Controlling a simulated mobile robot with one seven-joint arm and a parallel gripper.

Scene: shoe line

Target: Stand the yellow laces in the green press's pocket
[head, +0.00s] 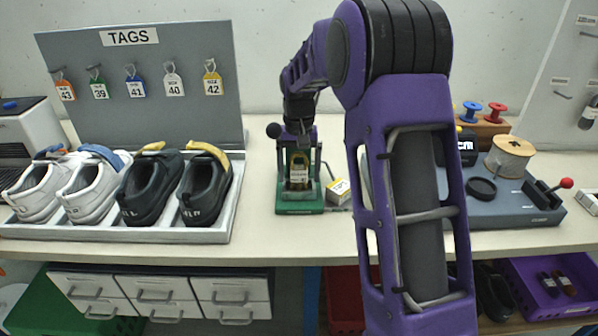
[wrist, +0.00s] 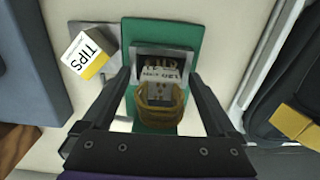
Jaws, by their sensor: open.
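The green press (head: 300,208) stands on the bench in the middle of the head view, its base (wrist: 160,31) below my gripper in the wrist view. The yellow laces (head: 298,160), a coiled bundle with a pale label, look upright at the press's grey metal pocket. In the wrist view the laces (wrist: 160,97) show between my fingers, at the pocket's frame (wrist: 187,62). My gripper (wrist: 159,76) is open, one finger on each side of the laces with gaps visible. How deep the laces sit in the pocket is hidden.
A shoe tray (head: 215,235) lies left, and a grey machine (head: 500,212) stands right. Bare bench (head: 258,200) separates tray and press.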

